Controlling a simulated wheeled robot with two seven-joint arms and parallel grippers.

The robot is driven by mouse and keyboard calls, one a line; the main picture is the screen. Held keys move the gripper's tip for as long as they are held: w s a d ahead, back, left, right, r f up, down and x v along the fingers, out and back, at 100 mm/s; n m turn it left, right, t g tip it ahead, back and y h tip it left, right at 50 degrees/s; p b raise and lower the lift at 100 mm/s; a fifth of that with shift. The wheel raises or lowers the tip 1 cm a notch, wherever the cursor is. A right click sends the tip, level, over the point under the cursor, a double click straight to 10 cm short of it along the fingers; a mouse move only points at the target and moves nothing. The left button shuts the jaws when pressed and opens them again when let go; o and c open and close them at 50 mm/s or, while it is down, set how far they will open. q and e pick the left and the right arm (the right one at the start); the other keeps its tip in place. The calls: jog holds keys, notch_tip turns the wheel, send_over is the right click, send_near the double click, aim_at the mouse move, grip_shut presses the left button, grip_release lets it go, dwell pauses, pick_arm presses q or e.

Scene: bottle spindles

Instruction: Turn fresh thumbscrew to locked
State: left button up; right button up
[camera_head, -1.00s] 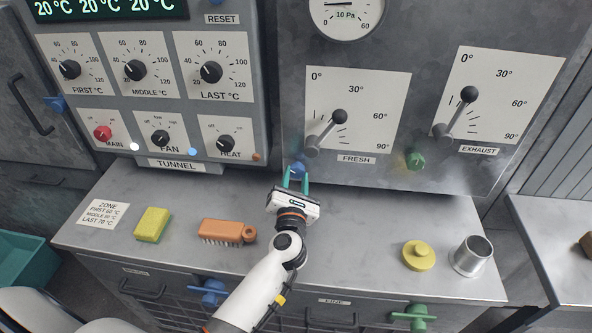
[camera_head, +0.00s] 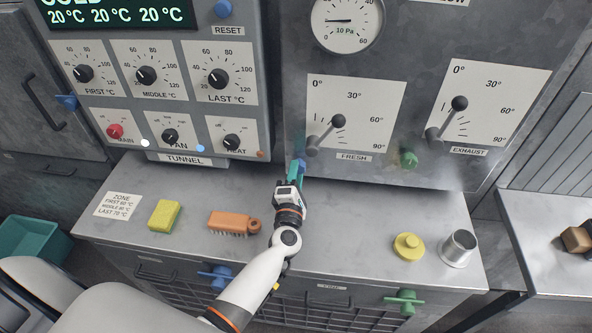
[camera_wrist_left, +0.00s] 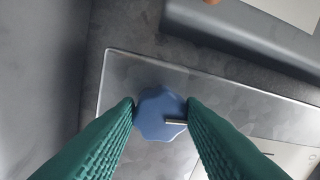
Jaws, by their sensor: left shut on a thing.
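The fresh thumbscrew is a blue knob (camera_head: 299,164) on the panel, at the lower left of the plate labelled FRESH (camera_head: 354,157). In the left wrist view the blue lobed thumbscrew (camera_wrist_left: 160,114) sits between my two green fingers, with a pale line on its face. My left gripper (camera_head: 297,172) is shut on it, a finger on each side. The fresh lever (camera_head: 326,134) with a black ball stands above the thumbscrew on its angle scale. My right gripper is not in view.
A green thumbscrew (camera_head: 408,159) sits under the exhaust scale (camera_head: 478,105). On the bench are a yellow sponge (camera_head: 164,215), an orange brush (camera_head: 232,223), a yellow knobbed disc (camera_head: 408,247) and a metal cup (camera_head: 459,248). The bench middle-right is clear.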

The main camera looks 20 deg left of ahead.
pick_arm(q)
jog(key=shift+m+p, duration=0.3)
jog(key=shift+m, duration=0.4)
jog(key=o, duration=1)
jog(key=b+v, duration=0.2)
jog(key=v, duration=1)
